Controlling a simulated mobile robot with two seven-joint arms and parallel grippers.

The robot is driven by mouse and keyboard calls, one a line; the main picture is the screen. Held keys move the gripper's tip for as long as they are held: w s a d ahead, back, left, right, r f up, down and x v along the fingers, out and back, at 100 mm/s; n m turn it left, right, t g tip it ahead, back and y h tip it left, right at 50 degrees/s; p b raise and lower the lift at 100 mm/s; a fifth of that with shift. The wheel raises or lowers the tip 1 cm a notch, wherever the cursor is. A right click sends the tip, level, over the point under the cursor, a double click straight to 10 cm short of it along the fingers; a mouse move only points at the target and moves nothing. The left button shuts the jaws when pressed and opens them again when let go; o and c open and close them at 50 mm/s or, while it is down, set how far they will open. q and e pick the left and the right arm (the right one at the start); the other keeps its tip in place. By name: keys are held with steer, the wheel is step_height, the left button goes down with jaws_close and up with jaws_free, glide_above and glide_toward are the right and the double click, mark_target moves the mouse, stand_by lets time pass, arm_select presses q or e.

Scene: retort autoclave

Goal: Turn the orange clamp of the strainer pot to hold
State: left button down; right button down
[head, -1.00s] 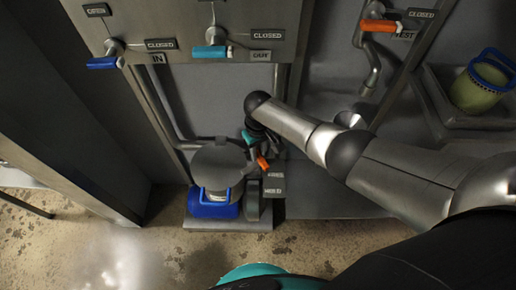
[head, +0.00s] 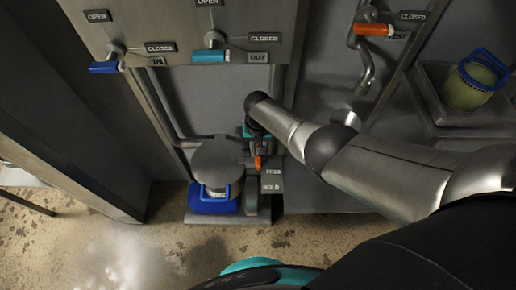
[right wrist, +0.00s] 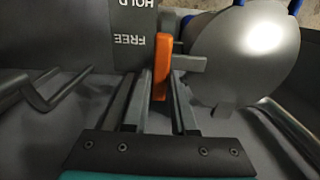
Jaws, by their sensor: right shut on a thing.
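The strainer pot (head: 218,165) stands low at the wall in the head view, with a round grey lid and a blue handle at its front. Its orange clamp (head: 257,163) is a short lever on the right of the pot. In the right wrist view the clamp (right wrist: 161,65) stands upright in the picture, beside the FREE end of the label. My right gripper (right wrist: 160,88) is shut on the clamp. In the head view my forearm and wrist partly hide this gripper (head: 254,138). My left gripper is not in view.
A plate with HOLD and FREE lettering (right wrist: 133,22) stands beside the clamp. Above are a blue valve handle (head: 104,67), a teal one (head: 210,55) and an orange one (head: 373,30). Pipes flank the pot; open floor lies in front.

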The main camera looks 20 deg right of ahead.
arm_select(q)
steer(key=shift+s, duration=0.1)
arm_select(e)
steer(key=c, duration=0.7)
jaws_free()
steer(key=shift+r+p, duration=0.5)
steer(key=shift+r, duration=0.1)
step_height(320, 180, up, 6)
steer(key=p, duration=0.4)
steer(key=shift+p, duration=0.35)
arm_select(q)
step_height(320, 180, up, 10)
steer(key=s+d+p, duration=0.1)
steer(key=p, duration=0.3)
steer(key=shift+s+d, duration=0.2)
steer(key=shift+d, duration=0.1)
arm_select(e)
step_height(320, 180, up, 8)
steer(key=shift+r, duration=0.1)
